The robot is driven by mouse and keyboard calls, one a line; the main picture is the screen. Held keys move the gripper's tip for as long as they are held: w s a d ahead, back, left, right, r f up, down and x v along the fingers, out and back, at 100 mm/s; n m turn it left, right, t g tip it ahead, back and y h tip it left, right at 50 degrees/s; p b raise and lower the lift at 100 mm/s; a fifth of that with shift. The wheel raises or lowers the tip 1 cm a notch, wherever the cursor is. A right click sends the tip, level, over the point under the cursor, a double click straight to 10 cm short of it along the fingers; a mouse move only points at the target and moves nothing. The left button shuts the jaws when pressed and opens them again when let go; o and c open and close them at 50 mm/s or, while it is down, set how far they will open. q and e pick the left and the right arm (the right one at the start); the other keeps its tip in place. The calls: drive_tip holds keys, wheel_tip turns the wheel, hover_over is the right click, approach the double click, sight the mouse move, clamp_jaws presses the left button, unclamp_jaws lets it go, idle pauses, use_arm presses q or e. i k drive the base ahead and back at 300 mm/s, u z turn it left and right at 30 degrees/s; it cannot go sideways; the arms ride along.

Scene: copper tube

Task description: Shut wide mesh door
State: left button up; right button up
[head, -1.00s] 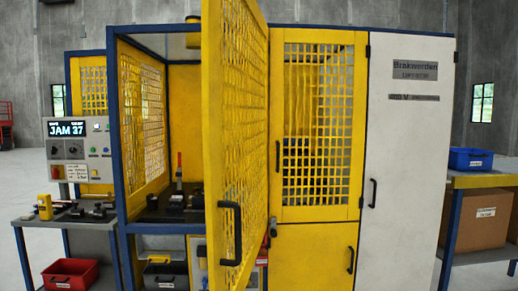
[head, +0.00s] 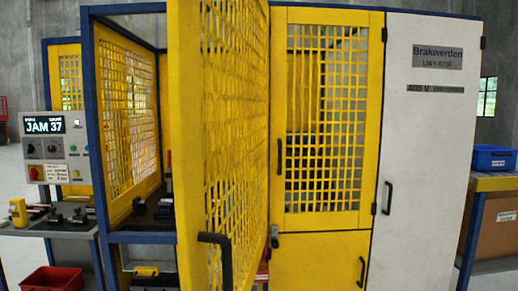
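The wide yellow mesh door (head: 238,130) stands open in the head view. It swings out toward me from its hinge side beside the narrower mesh door, and its free edge is nearest to me. Its black handle (head: 222,252) is low on that near edge. The blue-framed opening (head: 97,130) left of the door is uncovered, and part of the inside shows. The open door hides the right part of the opening. Neither of my grippers is in view.
A narrower yellow mesh door (head: 322,120) and a white cabinet panel (head: 425,150) stand to the right. A control panel reading JAM 37 (head: 45,126) is at left. A red bin (head: 52,280) is low at left, and a blue bin (head: 493,158) sits on a table at right.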

sight(185, 28)
drive_tip(key=z, duration=0.45)
drive_tip(key=i, duration=0.2)
drive_tip(key=u, duration=1.05)
drive_tip(key=k, duration=1.55)
drive_tip(key=z, duration=0.5)
drive_tip(key=i, duration=1.05)
drive_tip(key=u, duration=0.05)
